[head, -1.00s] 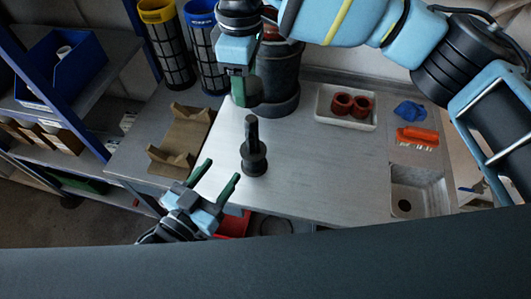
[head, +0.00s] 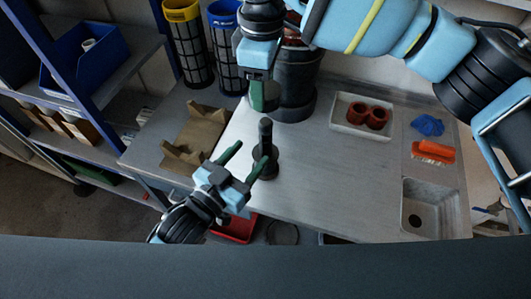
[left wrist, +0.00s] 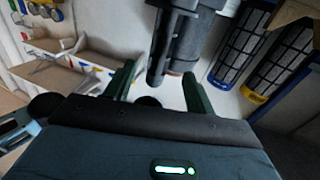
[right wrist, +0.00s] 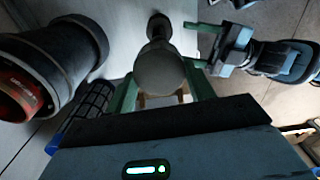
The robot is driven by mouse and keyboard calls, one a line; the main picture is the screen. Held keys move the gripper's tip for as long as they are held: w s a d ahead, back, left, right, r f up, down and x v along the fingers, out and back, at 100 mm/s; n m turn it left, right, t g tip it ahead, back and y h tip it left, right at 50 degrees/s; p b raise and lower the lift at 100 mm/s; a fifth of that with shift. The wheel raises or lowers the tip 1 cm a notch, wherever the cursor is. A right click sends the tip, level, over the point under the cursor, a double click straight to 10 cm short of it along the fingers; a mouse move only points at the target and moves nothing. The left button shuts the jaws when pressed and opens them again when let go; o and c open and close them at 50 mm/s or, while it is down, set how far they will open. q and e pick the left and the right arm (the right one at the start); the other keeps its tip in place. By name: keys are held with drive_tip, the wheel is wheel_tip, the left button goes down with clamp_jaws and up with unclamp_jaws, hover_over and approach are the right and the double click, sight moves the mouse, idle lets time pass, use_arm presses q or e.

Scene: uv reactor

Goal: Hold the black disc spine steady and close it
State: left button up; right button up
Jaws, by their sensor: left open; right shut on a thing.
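The black disc spine (head: 267,130) stands upright on the metal bench, with a thin post above a wider round base. My left gripper (head: 248,158) is open, its green fingers close to the spine at its near left side; whether they touch it cannot be told. My right gripper (head: 262,100) is above the spine, shut on a grey rounded piece, which shows between its fingers in the right wrist view (right wrist: 160,73). The piece appears apart from the spine's top. Part of the spine shows beyond it in the right wrist view (right wrist: 158,26).
A large dark vessel (head: 295,85) stands just behind the spine. A brown cradle (head: 196,138) is to the left, with yellow-topped and blue-topped mesh cylinders behind it. A white tray (head: 343,128) with red rings, a blue cloth, an orange brush and a sink (head: 430,205) are right.

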sight(261, 142)
use_arm(q)
drive_tip(key=shift+x, duration=3.55)
drive_tip(key=shift+c, duration=0.3)
clamp_jaws()
use_arm(e)
drive_tip(key=shift+f, duration=2.55)
